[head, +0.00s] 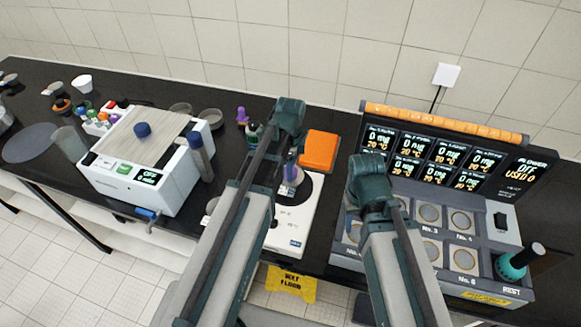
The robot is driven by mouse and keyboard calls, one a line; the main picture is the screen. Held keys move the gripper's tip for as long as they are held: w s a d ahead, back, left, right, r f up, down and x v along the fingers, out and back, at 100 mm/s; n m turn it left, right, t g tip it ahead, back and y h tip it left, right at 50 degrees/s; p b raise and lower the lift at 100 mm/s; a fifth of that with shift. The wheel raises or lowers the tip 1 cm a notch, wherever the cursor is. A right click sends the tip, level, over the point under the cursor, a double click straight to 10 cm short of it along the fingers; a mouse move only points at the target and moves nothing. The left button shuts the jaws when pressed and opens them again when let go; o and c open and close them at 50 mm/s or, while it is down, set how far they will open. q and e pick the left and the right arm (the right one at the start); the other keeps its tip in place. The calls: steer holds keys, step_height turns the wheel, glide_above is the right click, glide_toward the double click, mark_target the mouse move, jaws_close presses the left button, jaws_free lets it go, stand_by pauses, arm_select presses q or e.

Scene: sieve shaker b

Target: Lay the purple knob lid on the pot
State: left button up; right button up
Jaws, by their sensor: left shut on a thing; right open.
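The purple knob lid (291,173) shows its purple knob over the white balance-like device in the middle of the bench. My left gripper (291,157) points down from its wrist and is shut on it. A pale round shape just under the knob may be the lid's disc or the pot (289,189); I cannot tell which, nor whether they touch. My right gripper (352,207) is open over the left edge of the grey multi-station unit, and its fingers are largely hidden by its own wrist.
The white device (294,238) lies under my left arm. An orange block (320,150) and a small purple object (242,116) stand behind it. The grey unit (408,240) with displays fills the right. A white shaker (150,185) stands at left. A yellow floor sign (291,284) is below.

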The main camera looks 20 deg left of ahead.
arm_select(q)
steer(key=shift+f, duration=0.2)
arm_select(e)
steer(key=shift+f, duration=0.25)
stand_by(0.4)
arm_select(q)
steer(key=o, duration=1.4)
steer(key=shift+r, duration=0.1)
arm_select(e)
steer(key=shift+r, duration=0.1)
arm_select(q)
step_height(320, 180, up, 7)
steer(key=p, duration=0.6)
steer(key=shift+p, duration=0.35)
arm_select(e)
step_height(320, 180, up, 7)
arm_select(q)
steer(key=shift+s, duration=0.1)
